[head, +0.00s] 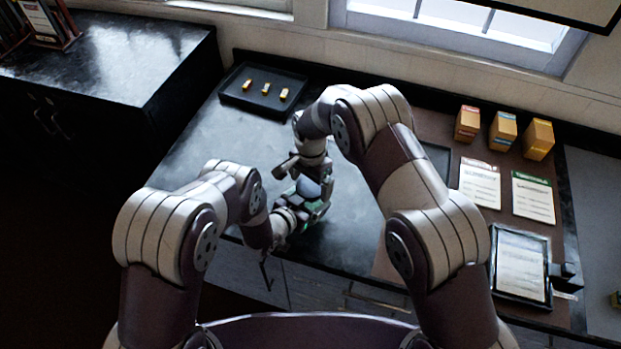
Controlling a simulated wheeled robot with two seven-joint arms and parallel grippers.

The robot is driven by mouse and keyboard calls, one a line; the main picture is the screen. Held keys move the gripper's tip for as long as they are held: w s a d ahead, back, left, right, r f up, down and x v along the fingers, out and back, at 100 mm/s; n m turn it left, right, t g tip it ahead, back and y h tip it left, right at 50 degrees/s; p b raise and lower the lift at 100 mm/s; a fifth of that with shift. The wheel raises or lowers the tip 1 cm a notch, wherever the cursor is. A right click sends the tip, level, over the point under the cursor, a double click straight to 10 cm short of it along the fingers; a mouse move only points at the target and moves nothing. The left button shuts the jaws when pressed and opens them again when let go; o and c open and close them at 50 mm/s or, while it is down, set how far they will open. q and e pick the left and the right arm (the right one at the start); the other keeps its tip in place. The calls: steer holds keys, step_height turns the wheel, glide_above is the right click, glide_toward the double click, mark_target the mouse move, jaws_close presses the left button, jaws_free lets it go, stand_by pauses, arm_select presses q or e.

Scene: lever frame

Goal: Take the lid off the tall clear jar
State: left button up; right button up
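I cannot make out the tall clear jar or its lid for certain. A pale blue and green shape (309,188) shows between my two wrists above the dark counter; I cannot tell whether it is part of the jar or of my arm. My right gripper (284,168) is at the end of the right arm, which bends down from above, close beside that shape. Its fingers are small and dark, and their opening is unclear. My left arm ends just below and left of the shape, near the counter's front edge. Its fingertips are not clearly visible.
A black tray (236,98) with three small yellow pieces (266,88) lies at the back left of the counter (345,235). Three boxes (502,131), two sheets (533,197) and a framed sheet (520,266) are on the right. A dark cabinet (125,55) stands far left.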

steer(key=c, duration=0.9)
steer(key=n, duration=1)
steer(key=o, duration=1.1)
